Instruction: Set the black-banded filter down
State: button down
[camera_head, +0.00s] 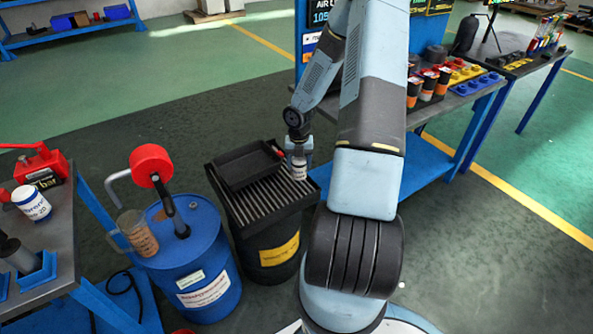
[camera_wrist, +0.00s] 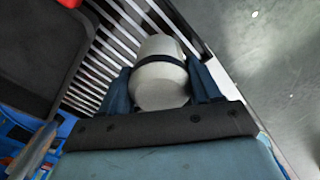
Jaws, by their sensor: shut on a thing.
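The black-banded filter (camera_wrist: 160,76) is a pale cylinder with a dark band, seen between the two blue fingers of my gripper (camera_wrist: 163,84) in the wrist view. My gripper is shut on it. In the head view the filter (camera_head: 299,170) shows below my gripper (camera_head: 298,155), at the right side of the slatted grate (camera_head: 262,192) on a black bin. I cannot tell whether its base touches the slats. Part of it is hidden by my fingers.
A black tray (camera_head: 245,166) lies on the grate's far left part. A blue drum (camera_head: 187,245) with a red-topped pump stands left of the bin. A bench with orange-and-black filters (camera_head: 428,84) is at the right. Bare slats lie in front of the tray.

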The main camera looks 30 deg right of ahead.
aim_at(299, 168)
jog(key=shift+d+f, duration=0.2)
jog(key=shift+f, duration=1.5)
jog(key=shift+c, duration=1.1)
grip_release()
